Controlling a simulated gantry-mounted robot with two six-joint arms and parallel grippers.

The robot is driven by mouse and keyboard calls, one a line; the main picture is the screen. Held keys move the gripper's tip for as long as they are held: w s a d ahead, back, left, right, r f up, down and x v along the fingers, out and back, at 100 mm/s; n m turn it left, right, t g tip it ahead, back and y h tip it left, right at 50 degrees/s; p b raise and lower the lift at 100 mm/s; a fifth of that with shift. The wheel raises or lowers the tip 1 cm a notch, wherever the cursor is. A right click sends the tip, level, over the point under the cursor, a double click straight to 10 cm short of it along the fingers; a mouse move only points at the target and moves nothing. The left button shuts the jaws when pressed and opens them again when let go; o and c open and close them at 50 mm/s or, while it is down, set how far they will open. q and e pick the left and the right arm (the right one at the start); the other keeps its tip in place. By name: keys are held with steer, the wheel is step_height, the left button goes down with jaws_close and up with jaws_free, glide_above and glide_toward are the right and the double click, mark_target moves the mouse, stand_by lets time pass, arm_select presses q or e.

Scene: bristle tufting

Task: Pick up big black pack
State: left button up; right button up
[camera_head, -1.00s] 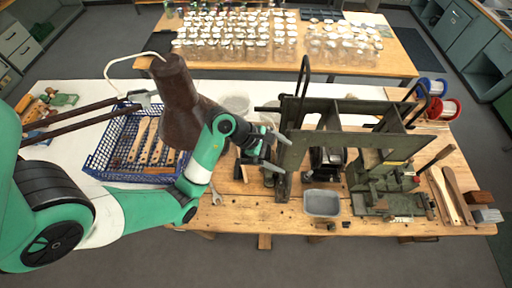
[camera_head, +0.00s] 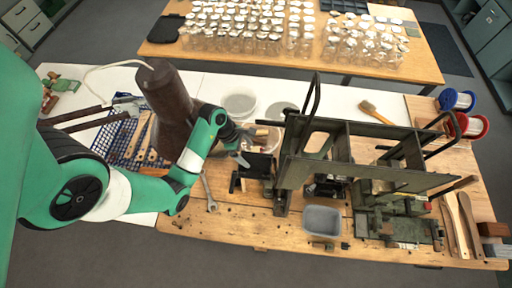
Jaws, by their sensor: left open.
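A black, boxy item (camera_head: 258,166) stands on the near wooden bench, left of the green metal frame. A flat black pack (camera_head: 165,28) lies at the left end of the far table. I cannot tell for sure which is the big black pack. My left gripper (camera_head: 252,146) is open and empty, just above and behind the black item on the bench, its fingers pointing right. I cannot tell whether it touches anything. My right gripper is not in view.
The green metal frame (camera_head: 370,160) stands tall right of my gripper. A blue crate (camera_head: 112,142) with wooden brush handles is at left. A wrench (camera_head: 209,192) and a grey tray (camera_head: 322,221) lie in front. Glass jars (camera_head: 260,35) crowd the far table.

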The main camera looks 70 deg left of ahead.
mark_target(256, 163)
arm_select(q)
steer(key=b+x, duration=0.1)
steer(key=x, duration=0.8)
steer(key=shift+f, duration=0.25)
steer(key=shift+f, duration=0.2)
steer(key=c, duration=1.4)
steer(key=shift+c, duration=0.2)
steer(key=shift+r, duration=0.15)
steer(key=r, duration=0.4)
steer(key=shift+s+d+r+p, duration=0.15)
steer(key=shift+d+p, duration=0.1)
steer(key=shift+p, duration=0.15)
steer(key=s+d+r+p, duration=0.1)
steer(key=s+d+r, duration=0.8)
steer(key=d, duration=0.1)
